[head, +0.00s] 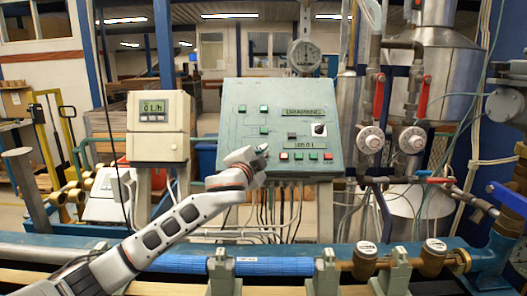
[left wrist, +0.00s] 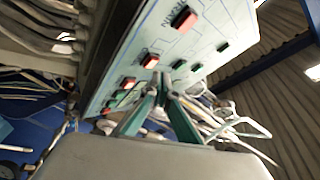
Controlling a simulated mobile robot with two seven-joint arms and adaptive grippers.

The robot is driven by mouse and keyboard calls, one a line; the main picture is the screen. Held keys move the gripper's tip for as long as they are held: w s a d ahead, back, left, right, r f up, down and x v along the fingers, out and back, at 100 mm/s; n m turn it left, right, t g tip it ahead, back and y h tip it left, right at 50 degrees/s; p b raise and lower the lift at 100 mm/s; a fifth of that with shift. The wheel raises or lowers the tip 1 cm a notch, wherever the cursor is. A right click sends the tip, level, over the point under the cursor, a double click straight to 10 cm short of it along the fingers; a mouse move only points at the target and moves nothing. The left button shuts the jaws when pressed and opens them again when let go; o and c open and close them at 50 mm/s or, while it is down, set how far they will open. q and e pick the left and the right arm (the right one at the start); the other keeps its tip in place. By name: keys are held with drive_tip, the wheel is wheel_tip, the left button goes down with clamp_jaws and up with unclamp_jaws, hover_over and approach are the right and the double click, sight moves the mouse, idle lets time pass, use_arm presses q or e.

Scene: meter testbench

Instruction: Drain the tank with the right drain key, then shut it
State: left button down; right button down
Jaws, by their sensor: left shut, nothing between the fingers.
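The sloped green control panel (head: 230,125) stands mid-picture. Its upper display (head: 303,112) reads "DRAINING"; the lower display (head: 304,145) seems to read "100.0 L". Below is a row of keys: a red key (head: 284,156), two green keys (head: 306,156) and another red key (head: 328,156). A black rotary switch (head: 319,129) is at right. My left gripper (head: 262,150) is in front of the panel, just left of this key row. In the left wrist view its fingers (left wrist: 161,80) are shut and empty, tips close to the panel face; contact cannot be told. My right gripper is out of view.
A white meter box (head: 158,125) reading "0 L/h" stands left of the panel. Pipes with red-handled valves (head: 378,97) and round meters stand to the right. A blue pipe (head: 275,266) crosses the front. Cables hang below the panel.

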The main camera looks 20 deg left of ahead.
use_arm(q)
drive_tip(key=shift+s+d+r+p, duration=0.25)
drive_tip(key=shift+s+r+p, duration=0.25)
drive_tip(key=shift+s+r, duration=0.35)
drive_tip(key=shift+s+d+r+p, duration=0.25)
drive_tip(key=shift+s+r+p, duration=0.25)
drive_tip(key=shift+s+r, duration=0.35)
drive_tip(key=shift+s, duration=0.15)
drive_tip(key=shift+s+d+r, duration=0.15)
drive_tip(key=shift+s+r, duration=0.3)
drive_tip(key=shift+s, duration=0.05)
idle(5.7)
